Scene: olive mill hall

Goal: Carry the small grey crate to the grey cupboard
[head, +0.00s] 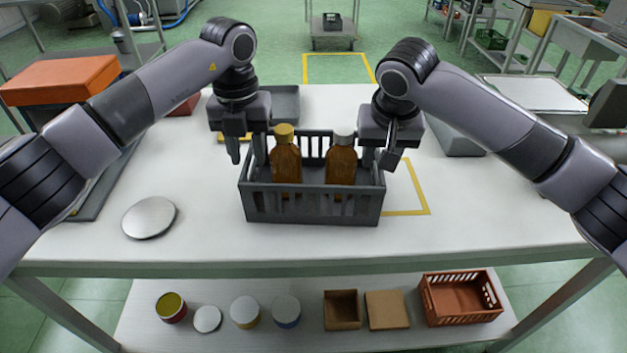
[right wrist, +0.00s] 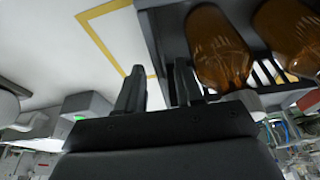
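The small grey crate (head: 312,207), with slatted walls, stands on the white table. It holds two amber bottles, one with a yellow cap (head: 285,160) and one with a grey cap (head: 341,160). My left gripper (head: 247,152) is at the crate's left end, fingers apart, one outside the wall and one inside. My right gripper (head: 380,158) is at the right end, its fingers also apart on either side of the wall. The right wrist view shows these fingers (right wrist: 158,90) with the crate wall (right wrist: 158,35) between them. I cannot make out a grey cupboard.
A silver round lid (head: 149,217) lies at the left of the white table (head: 200,243). An orange box (head: 60,78) is at far left. A yellow outline (head: 410,212) shows right of the crate. The lower shelf holds tins, cardboard boxes and a brown crate (head: 460,298). A trolley (head: 332,42) stands behind.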

